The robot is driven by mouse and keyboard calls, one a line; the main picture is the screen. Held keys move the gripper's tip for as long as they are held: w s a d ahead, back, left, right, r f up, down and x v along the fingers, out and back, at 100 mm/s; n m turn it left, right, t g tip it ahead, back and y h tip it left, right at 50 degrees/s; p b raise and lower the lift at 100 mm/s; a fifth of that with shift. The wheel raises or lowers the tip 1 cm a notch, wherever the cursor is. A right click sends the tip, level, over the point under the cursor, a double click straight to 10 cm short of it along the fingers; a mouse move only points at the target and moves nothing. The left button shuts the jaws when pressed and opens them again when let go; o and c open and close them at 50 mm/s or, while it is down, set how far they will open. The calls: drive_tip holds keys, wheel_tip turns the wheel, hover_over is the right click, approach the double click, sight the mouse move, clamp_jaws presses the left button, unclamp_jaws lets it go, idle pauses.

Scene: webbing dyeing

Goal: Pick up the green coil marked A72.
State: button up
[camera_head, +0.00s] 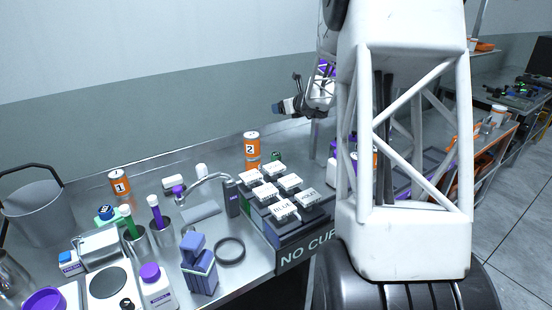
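A small dark green round thing (276,157) sits at the back of the steel bench, just right of the orange can marked 2 (251,148). It may be the green coil, but it is too small for me to read any A72 mark. My gripper (279,109) is above the back of the bench, up and slightly right of the green thing and apart from it. It points left. Its fingers are too small and dark to tell whether they are open or shut. My white arm hides much of the right side of the bench.
A black rack of white labelled blocks (283,209) stands in front of the green thing. Bare steel shows around the ring.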

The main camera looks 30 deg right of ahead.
approach(277, 155)
drive_tip(key=x, duration=0.5)
drive_tip(key=shift+w, duration=0.1)
drive_tip(key=shift+x, duration=2.35)
drive_tip(key=c, duration=1)
drive_tip(key=shift+r, duration=0.1)
drive_tip(key=shift+r, duration=4.95)
